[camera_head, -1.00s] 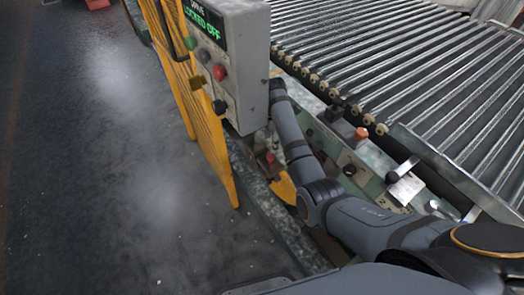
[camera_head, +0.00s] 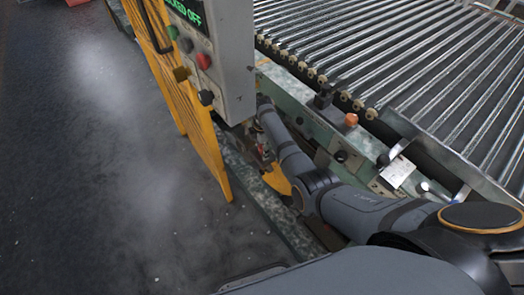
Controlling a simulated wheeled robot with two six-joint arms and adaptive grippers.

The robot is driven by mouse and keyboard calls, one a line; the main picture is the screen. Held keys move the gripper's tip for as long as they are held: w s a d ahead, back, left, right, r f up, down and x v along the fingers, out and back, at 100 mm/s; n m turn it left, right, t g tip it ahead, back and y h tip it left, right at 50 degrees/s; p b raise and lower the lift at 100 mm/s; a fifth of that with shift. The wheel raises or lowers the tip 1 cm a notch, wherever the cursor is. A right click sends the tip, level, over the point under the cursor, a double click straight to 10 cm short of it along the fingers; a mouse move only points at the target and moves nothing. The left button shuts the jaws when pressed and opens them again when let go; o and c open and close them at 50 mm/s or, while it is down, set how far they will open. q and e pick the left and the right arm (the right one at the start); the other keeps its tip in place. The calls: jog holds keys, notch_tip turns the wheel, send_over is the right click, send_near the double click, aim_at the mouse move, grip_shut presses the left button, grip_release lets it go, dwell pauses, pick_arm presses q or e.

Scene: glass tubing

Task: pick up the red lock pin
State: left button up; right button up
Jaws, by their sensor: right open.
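A small reddish part (camera_head: 264,153), perhaps the red lock pin, shows low beside the conveyor frame, under the control box and left of my right forearm. It is too small and too covered to identify surely. My right arm reaches in from the lower right, and its wrist bends down by the box's lower corner. My right gripper (camera_head: 259,140) is open, close to the reddish part and mostly hidden. I see nothing held in it. I cannot tell whether it touches the part. My left gripper is out of view.
A grey control box (camera_head: 232,50) with a green-lit display and several knobs stands just above the wrist. The roller conveyor (camera_head: 400,60) fills the upper right. An orange knob (camera_head: 351,119) sits on its frame. The left floor is clear.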

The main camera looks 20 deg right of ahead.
jog(key=shift+r, duration=0.1)
jog(key=shift+c, duration=0.3)
grip_shut()
notch_tip(320, 180, up, 10)
jog(key=shift+f+p, duration=0.1)
jog(key=shift+p, duration=0.5)
jog(key=shift+r+p, duration=0.25)
jog(key=shift+p, duration=0.35)
jog(key=shift+f, duration=0.1)
jog(key=shift+f, duration=0.1)
